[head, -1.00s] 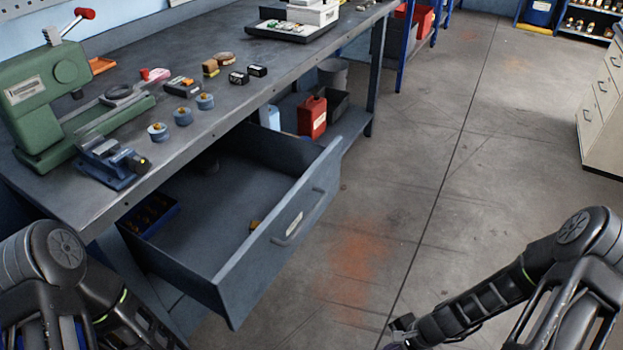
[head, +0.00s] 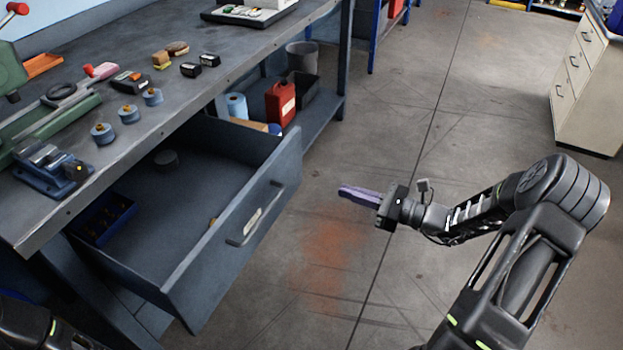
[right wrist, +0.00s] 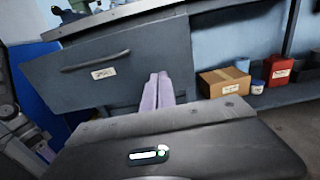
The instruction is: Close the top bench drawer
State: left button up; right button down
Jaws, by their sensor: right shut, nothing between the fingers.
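The top bench drawer (head: 232,240) is pulled far out from under the bench top in the head view. Its front, with a bar handle (head: 256,217) and a label, faces my right arm. Inside lie a blue tray (head: 103,220) and a dark round piece (head: 166,158). The drawer front (right wrist: 125,62) also shows in the right wrist view, ahead of the fingers. My right gripper (head: 342,191) is shut and empty, to the right of the drawer front and apart from it in the head view.
The bench top (head: 130,60) carries a green press, a blue vise (head: 50,172) and small parts. A red can (head: 280,103) and a grey bin (head: 301,57) stand on the lower shelf. A beige cabinet (head: 590,85) stands at right. Floor beyond the drawer is clear.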

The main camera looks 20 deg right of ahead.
aim_at(287, 172)
jog(key=b+x, duration=0.1)
jog(key=x, duration=1.3)
pick_arm(q)
jog(key=shift+f, duration=0.65)
pick_arm(e)
jog(key=shift+w, duration=0.1)
